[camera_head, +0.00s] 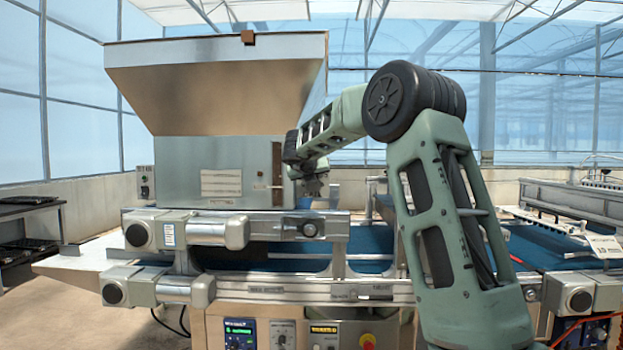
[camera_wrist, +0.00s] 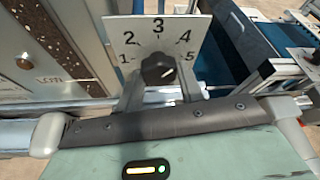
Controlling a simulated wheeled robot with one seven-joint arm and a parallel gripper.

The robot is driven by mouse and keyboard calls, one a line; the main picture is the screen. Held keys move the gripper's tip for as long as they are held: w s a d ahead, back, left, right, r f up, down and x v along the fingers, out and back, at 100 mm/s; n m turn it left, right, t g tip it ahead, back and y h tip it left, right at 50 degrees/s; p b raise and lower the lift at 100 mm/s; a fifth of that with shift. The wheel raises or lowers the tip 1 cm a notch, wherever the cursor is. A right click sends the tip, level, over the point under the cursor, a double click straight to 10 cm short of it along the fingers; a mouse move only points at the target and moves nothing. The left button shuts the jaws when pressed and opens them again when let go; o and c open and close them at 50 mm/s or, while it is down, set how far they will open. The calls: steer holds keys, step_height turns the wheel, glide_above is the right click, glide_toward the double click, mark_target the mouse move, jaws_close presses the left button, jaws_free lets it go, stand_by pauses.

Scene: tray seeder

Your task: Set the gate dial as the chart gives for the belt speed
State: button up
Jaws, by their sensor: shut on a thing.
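The gate dial shows in the wrist view as a pale plate (camera_wrist: 190,28) numbered 1 to 5 in an arc, with a black knob (camera_wrist: 158,68) at its centre. My gripper (camera_wrist: 160,75) is shut on the knob, a finger on either side. The setting the knob points to is not clear. In the head view my gripper (camera_head: 311,184) is at the right side of the hopper housing (camera_head: 190,165), and the dial is hidden there. A pale label (camera_head: 221,183) on the housing may be the chart; its text is too small to read.
The seeder's blue belt (camera_head: 370,240) runs below the hopper (camera_head: 215,90). A panel (camera_head: 239,334) with a lit green display sits at the lower front, unreadable. A red stop button (camera_head: 367,341) is beside it. Metal rails and the housing wall crowd the gripper.

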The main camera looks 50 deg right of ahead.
steer(key=shift+f, duration=0.15)
stand_by(0.4)
steer(key=o, duration=1)
steer(key=v, duration=1.7)
steer(key=shift+s, duration=0.25)
